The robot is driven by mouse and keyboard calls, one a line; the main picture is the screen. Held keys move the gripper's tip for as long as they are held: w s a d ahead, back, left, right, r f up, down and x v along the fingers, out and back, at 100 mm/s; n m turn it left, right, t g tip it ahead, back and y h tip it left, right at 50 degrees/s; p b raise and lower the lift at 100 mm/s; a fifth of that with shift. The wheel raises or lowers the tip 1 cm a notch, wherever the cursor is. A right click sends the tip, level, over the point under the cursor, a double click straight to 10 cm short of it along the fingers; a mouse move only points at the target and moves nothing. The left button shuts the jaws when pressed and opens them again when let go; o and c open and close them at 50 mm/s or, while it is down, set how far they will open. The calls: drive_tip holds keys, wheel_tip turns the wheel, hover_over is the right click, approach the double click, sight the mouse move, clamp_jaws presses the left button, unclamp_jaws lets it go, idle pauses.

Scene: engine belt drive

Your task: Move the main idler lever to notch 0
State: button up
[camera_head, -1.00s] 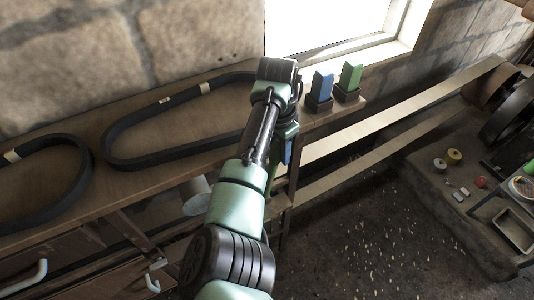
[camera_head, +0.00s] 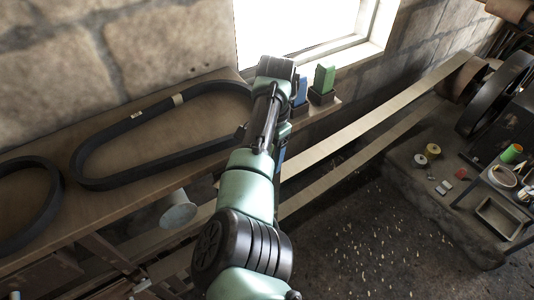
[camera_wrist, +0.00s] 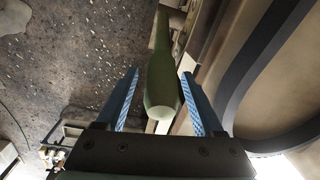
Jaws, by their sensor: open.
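A green, bulb-ended handle (camera_wrist: 162,88), apparently the idler lever's grip, lies between the blue fingers of my gripper (camera_wrist: 160,74) in the wrist view. The fingers are open, one on each side of the handle, with a visible gap to the left finger. The right finger is close to it; I cannot tell whether it touches. The handle's far end runs up to the top of the picture. No notches or notch marks show. In the head view my own arm hides the handle and most of my gripper.
A wooden bench (camera_head: 145,150) carries two black belts, one a long loop (camera_head: 150,160). A blue block and a green block (camera_head: 324,77) stand in dark holders at its right end. A long flat belt (camera_head: 380,110) runs to a pulley at right. Speckled floor (camera_head: 370,235) lies open below.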

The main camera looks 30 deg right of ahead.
drive_tip(key=r, duration=0.4)
drive_tip(key=r+b, duration=0.1)
drive_tip(key=r, duration=0.8)
drive_tip(key=shift+s+d+b, duration=0.3)
drive_tip(key=shift+s+b, duration=0.05)
drive_tip(key=shift+s, duration=0.05)
